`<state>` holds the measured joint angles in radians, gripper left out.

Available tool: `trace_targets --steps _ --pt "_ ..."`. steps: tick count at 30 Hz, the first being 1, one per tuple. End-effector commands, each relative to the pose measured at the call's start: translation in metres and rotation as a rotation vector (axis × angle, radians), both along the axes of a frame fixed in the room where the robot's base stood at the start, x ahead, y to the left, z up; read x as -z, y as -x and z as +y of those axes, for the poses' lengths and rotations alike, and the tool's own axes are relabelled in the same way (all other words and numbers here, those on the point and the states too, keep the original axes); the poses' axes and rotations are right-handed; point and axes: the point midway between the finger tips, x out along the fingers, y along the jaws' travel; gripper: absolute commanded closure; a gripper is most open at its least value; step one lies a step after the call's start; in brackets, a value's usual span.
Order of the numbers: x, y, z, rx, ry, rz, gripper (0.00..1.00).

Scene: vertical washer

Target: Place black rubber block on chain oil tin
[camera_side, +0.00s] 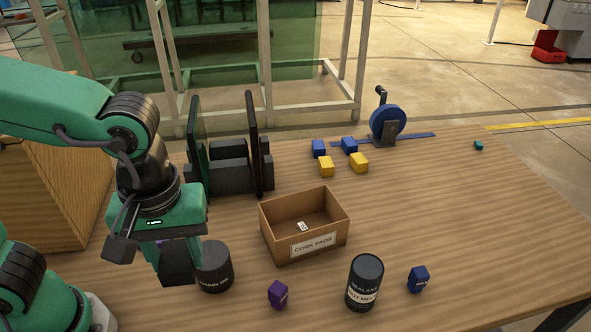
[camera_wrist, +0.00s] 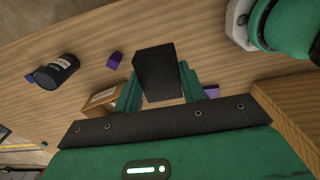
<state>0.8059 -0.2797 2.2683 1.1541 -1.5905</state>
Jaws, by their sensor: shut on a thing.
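The black rubber block (camera_side: 177,264) is a dark box held between the green fingers of my gripper (camera_side: 178,254). In the wrist view the block (camera_wrist: 157,72) sits between both fingers of my gripper (camera_wrist: 158,88). The chain oil tin (camera_side: 216,270) is a short, dark, upright cylinder with pale lettering, just right of the block in the side view. The block overlaps the tin's left edge there; I cannot tell whether they touch. The tin's top looks bare. I cannot make out the tin in the wrist view.
The cork pads box (camera_side: 275,240) stands right of the tin. A sealant can (camera_side: 365,284), a purple block (camera_side: 277,295) and a blue block (camera_side: 418,279) stand near the front. Dark upright panels (camera_side: 253,145) stand behind. The right side of the table is mostly clear.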

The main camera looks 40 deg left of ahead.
Motion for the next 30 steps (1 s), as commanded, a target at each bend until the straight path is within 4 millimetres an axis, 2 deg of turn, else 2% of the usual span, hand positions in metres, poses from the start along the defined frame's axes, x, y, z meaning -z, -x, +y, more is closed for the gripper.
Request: trace_targets --steps 4,14,20,30 --pt "0.009 0.000 0.000 -0.001 0.001 -0.001 0.83" --pt "0.014 -0.004 0.003 -0.003 0.000 0.000 0.83" --pt "0.024 -0.018 0.013 -0.007 -0.001 0.001 0.83" --pt "0.049 -0.052 0.038 -0.007 -0.001 0.002 0.83"
